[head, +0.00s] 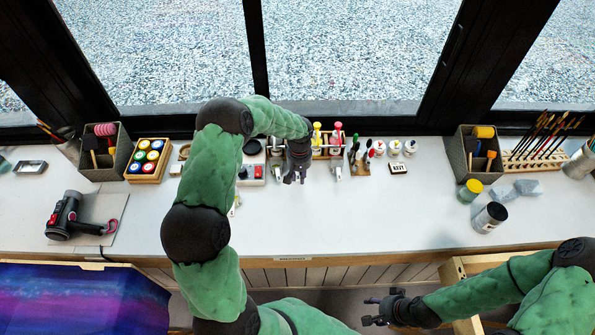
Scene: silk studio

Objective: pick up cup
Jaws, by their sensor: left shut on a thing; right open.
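My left gripper (295,178) is over the back middle of the white worktop (330,222), in front of a wooden rack. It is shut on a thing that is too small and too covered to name. I cannot make out a clear cup at its fingers. Small white lidded pots (394,147) stand to its right at the back. My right gripper (372,309) is open and empty, low in front of the worktop's front edge.
A wooden rack of coloured-handled tools (337,130) stands behind my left gripper. Grey bins (106,163) stand left and right. Jars (490,217) and a brush rack (520,163) are at right. The front middle is clear.

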